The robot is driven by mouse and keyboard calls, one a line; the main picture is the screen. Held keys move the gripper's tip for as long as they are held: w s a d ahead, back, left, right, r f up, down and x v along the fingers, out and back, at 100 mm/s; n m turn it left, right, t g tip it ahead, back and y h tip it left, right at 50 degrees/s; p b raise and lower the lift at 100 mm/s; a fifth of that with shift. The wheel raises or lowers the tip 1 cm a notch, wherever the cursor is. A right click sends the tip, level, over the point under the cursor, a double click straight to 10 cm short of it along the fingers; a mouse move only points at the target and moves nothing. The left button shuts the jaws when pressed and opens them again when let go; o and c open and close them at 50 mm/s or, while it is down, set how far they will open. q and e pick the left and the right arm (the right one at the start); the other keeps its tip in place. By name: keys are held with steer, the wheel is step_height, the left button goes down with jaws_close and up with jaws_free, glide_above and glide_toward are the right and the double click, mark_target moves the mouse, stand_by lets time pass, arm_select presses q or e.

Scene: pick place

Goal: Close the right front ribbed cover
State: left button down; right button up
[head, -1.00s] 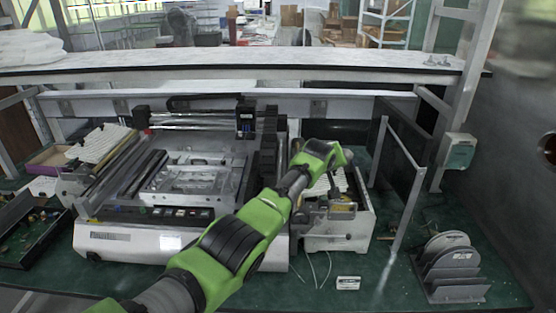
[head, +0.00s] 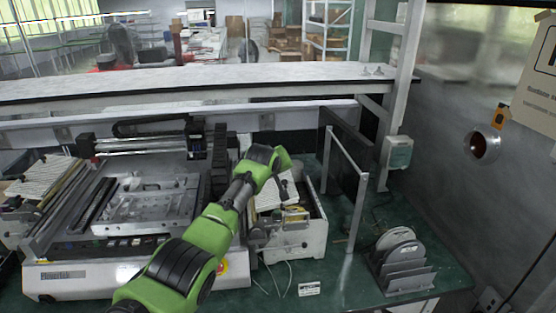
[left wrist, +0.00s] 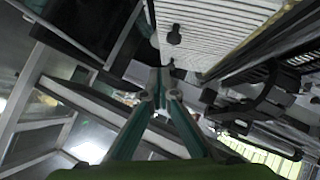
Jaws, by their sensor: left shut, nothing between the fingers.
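The right front ribbed cover is a pale panel with fine parallel ribs. It fills the upper part of the left wrist view (left wrist: 215,25), with a dark keyhole-shaped mark on it. In the head view the cover (head: 268,197) shows only partly behind my green left arm, above the white box at the right of the machine. My left gripper (left wrist: 158,85) is shut and empty, its fingers pointing up the wrist picture just below the cover's near edge. I cannot tell whether the fingertips touch it. In the head view my arm hides the fingers. My right gripper is not in view.
The large machine (head: 60,278) stands left of the white box (head: 312,240). A dark upright panel in a metal frame (head: 350,170) stands close on the right. Another ribbed cover (head: 45,177) is at far left. A disc rack (head: 400,262) and a small label (head: 309,289) lie on the green bench.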

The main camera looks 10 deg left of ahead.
arm_select(q)
steer(key=shift+d+b+v, duration=0.45)
steer(key=shift+b+v, duration=0.6)
steer(key=shift+v, duration=3.2)
steer(key=s+a+f+m+g, duration=0.2)
steer(key=s+a+f, duration=0.1)
steer(key=s+f, duration=0.9)
steer(key=s+a+f+m+g, duration=0.1)
steer(key=s+a+f+g, duration=0.15)
steer(key=s+f, duration=0.9)
steer(key=s+a+f+m+g+y, duration=0.1)
steer(key=s+a+f+m, duration=0.15)
steer(key=s, duration=1.25)
steer(key=s+a+f+m+g, duration=0.2)
steer(key=s+a+f, duration=0.15)
steer(key=s, duration=1.05)
step_height(320, 180, down, 27)
steer(key=s+g+b, duration=0.1)
steer(key=s+b, duration=0.1)
steer(key=s+a+f+g+b, duration=0.1)
steer(key=s+a+f+b, duration=0.1)
steer(key=s+f, duration=1.5)
steer(key=shift+s+a+f, duration=0.2)
steer(key=shift+a+f, duration=0.35)
steer(key=shift+f, duration=0.2)
